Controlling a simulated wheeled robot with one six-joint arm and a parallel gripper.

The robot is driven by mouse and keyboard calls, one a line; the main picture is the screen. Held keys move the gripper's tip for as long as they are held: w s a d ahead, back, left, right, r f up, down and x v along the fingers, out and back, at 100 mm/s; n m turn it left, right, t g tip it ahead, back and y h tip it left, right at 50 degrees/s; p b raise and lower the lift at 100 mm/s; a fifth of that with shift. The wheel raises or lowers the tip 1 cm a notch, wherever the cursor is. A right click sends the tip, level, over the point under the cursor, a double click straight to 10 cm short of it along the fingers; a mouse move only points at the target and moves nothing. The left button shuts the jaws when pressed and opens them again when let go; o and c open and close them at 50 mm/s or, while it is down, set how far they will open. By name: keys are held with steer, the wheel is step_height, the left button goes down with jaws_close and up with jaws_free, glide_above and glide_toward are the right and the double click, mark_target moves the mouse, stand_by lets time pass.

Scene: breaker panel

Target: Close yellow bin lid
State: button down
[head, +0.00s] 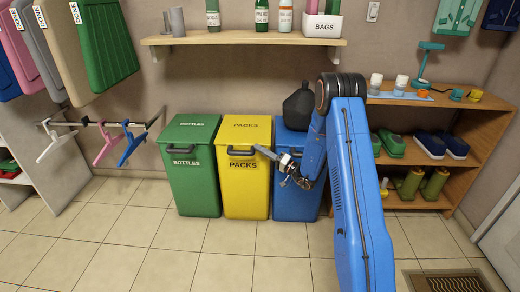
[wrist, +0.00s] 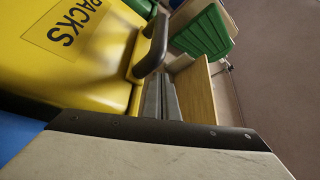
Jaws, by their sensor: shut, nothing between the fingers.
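The yellow bin (head: 246,190) stands between a green and a blue bin. Its lid (head: 245,128) lies flat over the top and looks down, level with the green bin's lid. A dark handle (head: 241,152) is on the lid's front edge. My gripper (head: 259,150) is shut and empty at the front of the lid, near the handle's right end. In the wrist view my gripper's fingers (wrist: 165,88) are close beside the handle (wrist: 154,42); I cannot tell whether they touch.
The green bin (head: 194,175) is on the left and the blue bin (head: 290,200) on the right, partly behind my arm. A black jug (head: 298,108) stands on the blue bin. A wall shelf (head: 240,39) is above. The floor in front is clear.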

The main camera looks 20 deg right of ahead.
steer(key=v, duration=1.7)
steer(key=s+a+r+n+g+y, duration=0.3)
steer(key=s+a+r+g, duration=0.45)
steer(key=a+r, duration=0.3)
steer(key=s+a+r+n+g+h, duration=0.1)
steer(key=s+a+r+g+h, duration=0.2)
steer(key=s, duration=0.4)
steer(key=s+a+r+n+g+h, duration=0.1)
steer(key=s+a+r+n+g, duration=0.1)
steer(key=s+a+r+g, duration=0.3)
steer(key=s+h, duration=0.7)
steer(key=s, duration=0.9)
steer(key=s+d+r+m+t+h, duration=0.3)
steer(key=s+d+r+t+h, duration=0.2)
steer(key=d, duration=0.5)
steer(key=shift+s+h, duration=1.2)
steer(key=shift+s, duration=0.7)
steer(key=shift+t, duration=0.25)
